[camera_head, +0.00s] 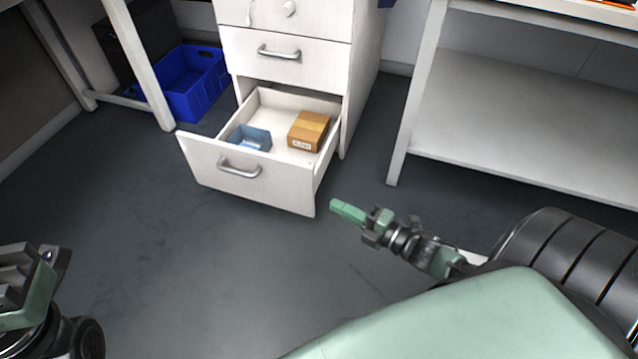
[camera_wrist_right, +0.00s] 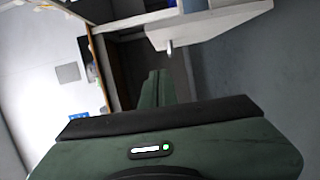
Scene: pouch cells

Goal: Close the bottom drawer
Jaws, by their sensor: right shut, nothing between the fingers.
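The bottom drawer (camera_head: 225,174) of the white cabinet is pulled out, with its front panel and grey bar handle (camera_head: 240,172) facing me. It holds a cardboard box (camera_head: 308,131) and a small blue bin (camera_head: 250,137). My right gripper (camera_head: 336,205) is shut and empty, just right of the drawer front's right end, with a small gap seen between them. In the right wrist view, a white drawer front (camera_wrist_right: 215,28) with a handle shows ahead of the fingers (camera_wrist_right: 155,85). Part of my left arm's end (camera_head: 28,288) shows at the lower left; its fingers are not clear.
The drawer above (camera_head: 285,58) is shut. A blue crate (camera_head: 190,82) sits on the floor left of the cabinet. A white table with a lower shelf (camera_head: 520,120) stands at the right. The grey floor (camera_head: 210,260) before the drawer is clear.

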